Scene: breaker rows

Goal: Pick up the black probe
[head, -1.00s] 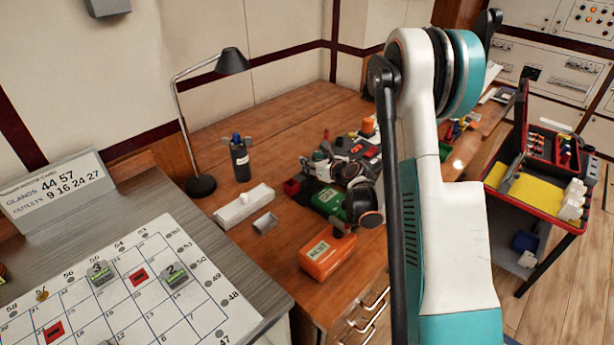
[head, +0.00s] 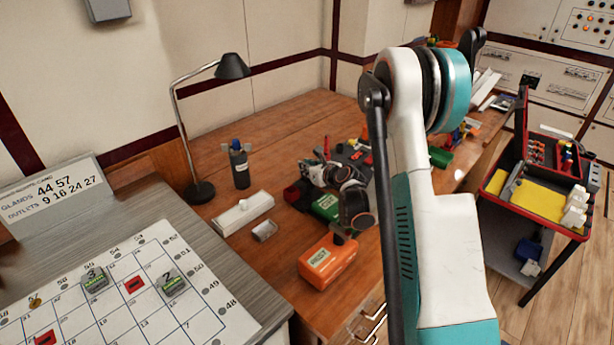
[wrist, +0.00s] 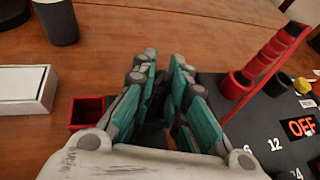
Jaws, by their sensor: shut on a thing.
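My gripper (wrist: 166,68) shows in the wrist view with its teal fingers close together around a dark thing, which I take to be the black probe (wrist: 155,112). The fingers hide most of it. In the head view my gripper (head: 318,172) is above the wooden desk, beside the dark mat, and the held thing cannot be made out. A red probe (wrist: 270,58) with a ridged handle stands tilted in a red holder just right of the fingers. A dark round holder (wrist: 275,86) is beside it.
A small open red box (wrist: 88,112) is left of the gripper, with a white block (wrist: 25,90) farther left. A dark bottle (head: 239,165) and a lamp (head: 201,190) stand behind. An orange case (head: 328,262) lies in front. Desk at the back is clear.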

